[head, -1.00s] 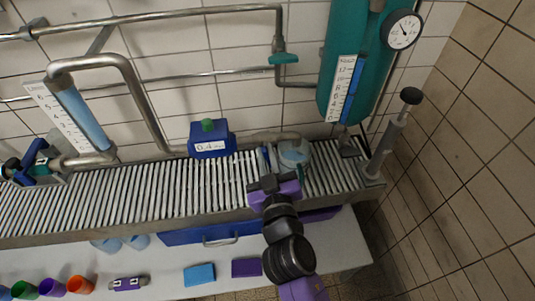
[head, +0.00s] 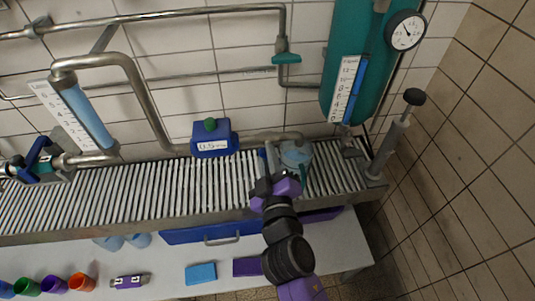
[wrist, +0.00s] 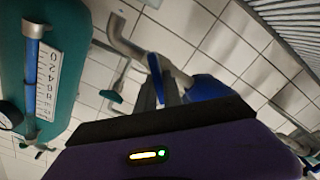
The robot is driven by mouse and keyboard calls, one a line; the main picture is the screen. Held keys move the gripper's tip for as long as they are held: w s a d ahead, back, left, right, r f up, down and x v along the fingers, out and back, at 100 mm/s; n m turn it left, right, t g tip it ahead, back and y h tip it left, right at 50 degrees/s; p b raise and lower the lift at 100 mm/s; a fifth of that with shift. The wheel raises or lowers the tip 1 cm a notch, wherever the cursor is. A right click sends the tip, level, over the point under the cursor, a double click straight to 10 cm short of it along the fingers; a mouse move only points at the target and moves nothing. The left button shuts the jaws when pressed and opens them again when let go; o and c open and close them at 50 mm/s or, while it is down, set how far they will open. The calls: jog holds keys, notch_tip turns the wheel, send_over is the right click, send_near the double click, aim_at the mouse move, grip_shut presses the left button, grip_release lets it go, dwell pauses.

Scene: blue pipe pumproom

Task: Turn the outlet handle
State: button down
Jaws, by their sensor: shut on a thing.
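In the wrist view my dark fingers (wrist: 160,94) are close together around a narrow blue lever (wrist: 155,68), which I take for the outlet handle. The lever stands up between the fingertips. In the head view my gripper largely hides it. A metal outlet pipe (head: 262,138) runs from the blue meter box and ends above the jar.
The blue meter box (head: 211,139) with a green knob stands behind left of my gripper. A teal tank (head: 345,70) with gauge and a hand pump (head: 390,145) stand right. Cups, cards and a blue drawer (head: 215,234) are in front, below the grating.

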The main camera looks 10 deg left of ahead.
jog(key=c, duration=1.5)
grip_release()
jog(key=shift+b+v, duration=0.65)
jog(key=shift+v, duration=3.3)
